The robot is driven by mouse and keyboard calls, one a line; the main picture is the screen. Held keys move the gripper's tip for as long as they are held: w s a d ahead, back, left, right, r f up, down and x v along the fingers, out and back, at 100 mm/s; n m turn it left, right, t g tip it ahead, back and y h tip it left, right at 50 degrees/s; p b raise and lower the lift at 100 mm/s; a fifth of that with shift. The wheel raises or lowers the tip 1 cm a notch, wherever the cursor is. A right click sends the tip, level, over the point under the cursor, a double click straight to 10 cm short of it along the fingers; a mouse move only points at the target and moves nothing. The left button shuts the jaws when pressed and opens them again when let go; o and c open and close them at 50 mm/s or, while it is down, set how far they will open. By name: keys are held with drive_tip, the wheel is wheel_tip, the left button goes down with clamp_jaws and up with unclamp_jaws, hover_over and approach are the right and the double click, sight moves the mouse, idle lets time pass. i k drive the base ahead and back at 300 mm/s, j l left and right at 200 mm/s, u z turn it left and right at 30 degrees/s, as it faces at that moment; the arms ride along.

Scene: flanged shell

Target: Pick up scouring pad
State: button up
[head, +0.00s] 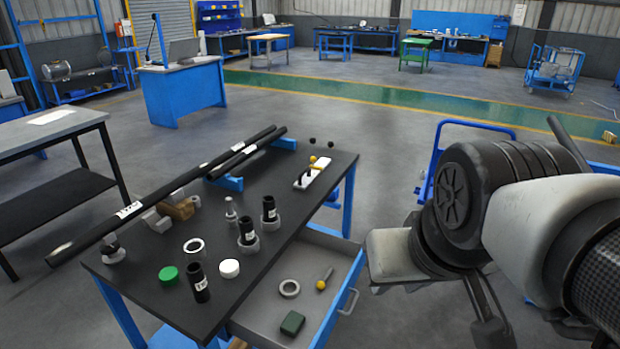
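A dark green block that looks like the scouring pad (292,322) lies in the open drawer (253,312) under the black-topped table, near the drawer's front. My arm comes in from the right edge, and its end, with what seems to be my gripper (488,322), hangs low to the right of the drawer, apart from the pad. The arm's own links partly hide the gripper, and its fingers do not show clearly. I see nothing held.
The drawer also holds a grey ring (289,288) and a yellow-ended tool (325,279). The black tabletop (262,212) carries long black pipes (165,190), black cylinders, a green cap (169,274) and a white cap (229,268). A blue cart stands behind my arm.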

sight(292, 326)
drive_tip(key=u, duration=1.25)
drive_tip(key=z, duration=0.75)
drive_tip(key=i+l+z, duration=0.1)
drive_tip(key=l, duration=0.4)
drive_tip(key=i+l, duration=0.1)
drive_tip(key=l, duration=0.35)
drive_tip(key=i, duration=0.5)
drive_tip(key=l+z, duration=0.05)
